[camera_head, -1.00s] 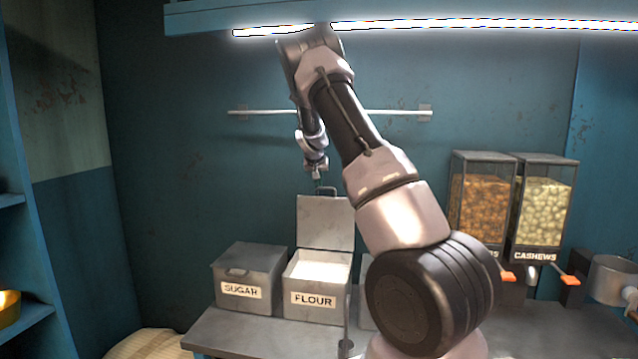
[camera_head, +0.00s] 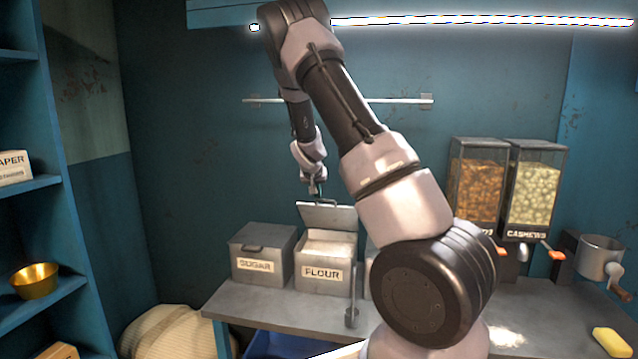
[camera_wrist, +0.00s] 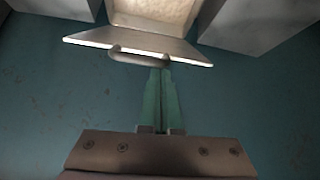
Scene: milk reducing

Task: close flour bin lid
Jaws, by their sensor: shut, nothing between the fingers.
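The flour bin (camera_head: 325,267) is a grey metal box labelled FLOUR, standing on the counter. Its lid (camera_head: 328,217) is raised and tilted up from the back, with a pale opening under it. In the wrist view the lid (camera_wrist: 140,46) is seen edge-on, with its loop handle (camera_wrist: 138,56) facing me. My gripper (camera_head: 314,191) is just above the lid's upper edge. In the wrist view my gripper's fingers (camera_wrist: 161,72) are together and empty, with their tips at the handle; whether they touch it I cannot tell.
The sugar bin (camera_head: 262,253) stands closed just left of the flour bin. Another bin on the right is mostly hidden by my arm. A wall rail (camera_head: 390,99) runs behind. Nut dispensers (camera_head: 505,190) stand at the right. A scoop (camera_head: 352,300) hangs at the counter's front.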

